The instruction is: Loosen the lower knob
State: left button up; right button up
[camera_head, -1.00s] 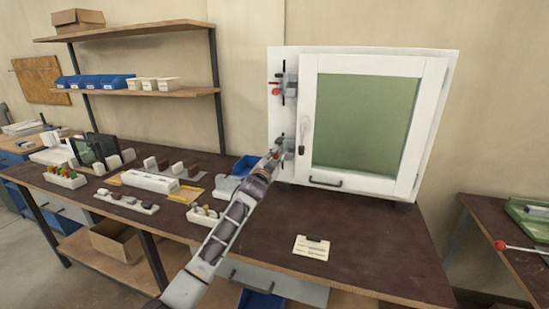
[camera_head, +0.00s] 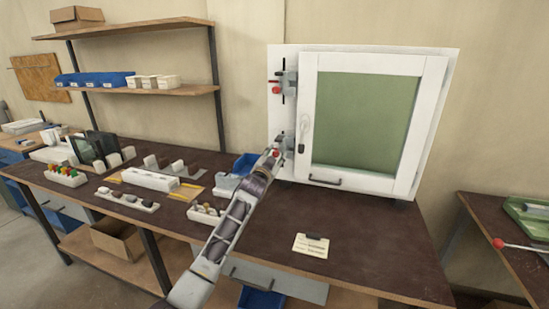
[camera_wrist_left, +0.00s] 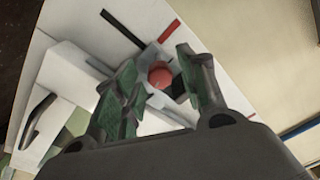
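The white cabinet panel (camera_head: 287,60) carries two clamps on its left edge, one above the other. The upper red knob (camera_head: 276,91) is clear of my arm. The lower red knob (camera_head: 276,152) is at the tip of my left gripper (camera_head: 272,158), which partly hides the lower clamp. In the left wrist view, the lower red knob (camera_wrist_left: 160,76) lies between the two fingers of my left gripper (camera_wrist_left: 157,68). The fingers are apart, with visible gaps beside the knob; I see no clear contact. My right gripper is out of view.
The cabinet door (camera_head: 367,120) with a green pane and dark handle is closed. Trays of small parts (camera_head: 130,199) fill the left of the brown bench (camera_head: 370,240). A card (camera_head: 311,245) lies in front of the cabinet. A red-ended rod (camera_head: 520,247) is at right.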

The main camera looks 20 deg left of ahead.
pick_arm(q)
jog(key=s, duration=1.2)
jog(key=shift+a+f, duration=0.15)
jog(key=shift+f, duration=0.1)
dwell(0.6)
jog(key=shift+f, duration=0.1)
dwell(0.5)
